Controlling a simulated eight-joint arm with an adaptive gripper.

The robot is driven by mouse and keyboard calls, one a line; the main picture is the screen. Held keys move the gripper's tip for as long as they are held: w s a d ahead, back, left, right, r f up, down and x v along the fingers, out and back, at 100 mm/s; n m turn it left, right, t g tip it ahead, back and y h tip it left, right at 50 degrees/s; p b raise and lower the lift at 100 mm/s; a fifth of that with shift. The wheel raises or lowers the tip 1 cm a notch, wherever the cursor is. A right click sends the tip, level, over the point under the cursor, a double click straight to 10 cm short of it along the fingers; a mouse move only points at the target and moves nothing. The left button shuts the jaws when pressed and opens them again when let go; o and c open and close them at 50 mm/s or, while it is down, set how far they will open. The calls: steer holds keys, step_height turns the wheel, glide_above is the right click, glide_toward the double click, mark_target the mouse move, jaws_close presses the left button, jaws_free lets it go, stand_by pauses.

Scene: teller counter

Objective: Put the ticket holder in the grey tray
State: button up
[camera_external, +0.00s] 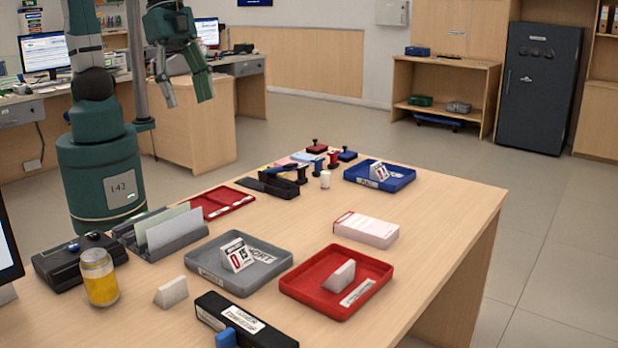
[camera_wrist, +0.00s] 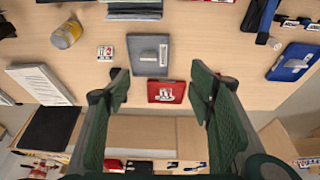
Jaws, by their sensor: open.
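A small white wedge-shaped ticket holder (camera_external: 171,293) stands on the counter between the yellow jar and the grey tray. In the wrist view its printed face (camera_wrist: 105,53) shows. The grey tray (camera_external: 204,270) holds a similar white stand with red and black print (camera_external: 237,254). The tray also shows in the wrist view (camera_wrist: 135,44). Similar stands sit in the red tray (camera_external: 300,291) and the blue tray (camera_external: 400,183). My gripper (camera_external: 187,101) is open and empty, high above the counter's far side. Its two fingers (camera_wrist: 160,80) frame the red tray from above in the wrist view.
A yellow jar (camera_external: 100,278) and a black labelled box (camera_external: 240,322) flank the loose holder. A file rack (camera_external: 170,236) stands behind the grey tray. A white box (camera_external: 366,229) lies behind the red tray. Stamps stand farther back. The counter's right side is clear.

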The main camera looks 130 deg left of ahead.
steer(key=s+a+r+t, duration=0.1)
steer(key=s, duration=0.7)
steer(key=s+a+t, duration=0.1)
steer(key=s+t, duration=0.1)
steer(key=s, duration=0.6)
steer(key=shift+s+a+r, duration=0.25)
steer(key=shift+s+r, duration=0.15)
